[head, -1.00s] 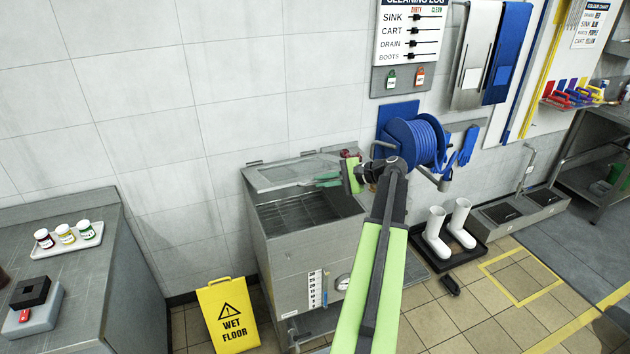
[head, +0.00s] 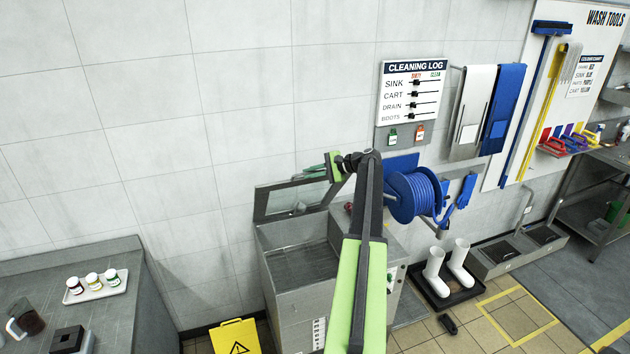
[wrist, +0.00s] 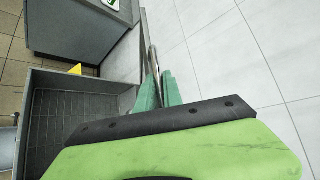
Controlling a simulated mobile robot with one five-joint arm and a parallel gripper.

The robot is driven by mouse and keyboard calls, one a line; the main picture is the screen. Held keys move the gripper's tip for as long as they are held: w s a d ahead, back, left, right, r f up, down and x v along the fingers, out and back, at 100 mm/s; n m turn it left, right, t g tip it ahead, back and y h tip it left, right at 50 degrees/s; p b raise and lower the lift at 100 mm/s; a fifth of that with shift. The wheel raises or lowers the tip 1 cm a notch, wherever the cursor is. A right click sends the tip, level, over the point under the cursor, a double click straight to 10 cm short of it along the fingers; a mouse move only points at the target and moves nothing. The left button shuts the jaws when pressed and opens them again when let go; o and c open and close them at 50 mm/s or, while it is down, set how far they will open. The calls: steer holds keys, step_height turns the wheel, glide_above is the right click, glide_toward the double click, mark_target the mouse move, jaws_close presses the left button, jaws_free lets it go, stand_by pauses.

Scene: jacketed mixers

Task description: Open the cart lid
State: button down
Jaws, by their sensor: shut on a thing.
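The metal cart (head: 285,232) stands against the tiled wall in the head view, its basin uncovered at the top. Its lid (head: 282,200) is raised at the back and leans steeply near the wall. My gripper (head: 316,171) is at the lid's upper right part, with its green fingertips shut on it. In the wrist view the teal fingertips (wrist: 157,92) close on a thin upright edge or bar of the lid, seen nearly edge-on. The exact contact is partly hidden by the gripper body. The cart's open basin (wrist: 70,112) shows at the left there.
A blue hose reel (head: 414,195) hangs close right of my arm. A yellow wet-floor sign (head: 236,338) stands left of the cart, near a grey counter (head: 125,262) with jars. White boots (head: 434,270) stand on a tray at the right.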

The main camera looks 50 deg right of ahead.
steer(key=shift+w+d+r, duration=0.45)
steer(key=shift+w+r, duration=0.05)
steer(key=shift+w, duration=0.05)
steer(key=c, duration=1.5)
jaws_free()
steer(key=s+d, duration=0.2)
steer(key=s, duration=0.5)
steer(key=s+d+r+p, duration=0.1)
steer(key=s+d, duration=0.2)
steer(key=s, duration=0.4)
steer(key=shift+p, duration=0.3)
steer(key=shift+w, duration=0.1)
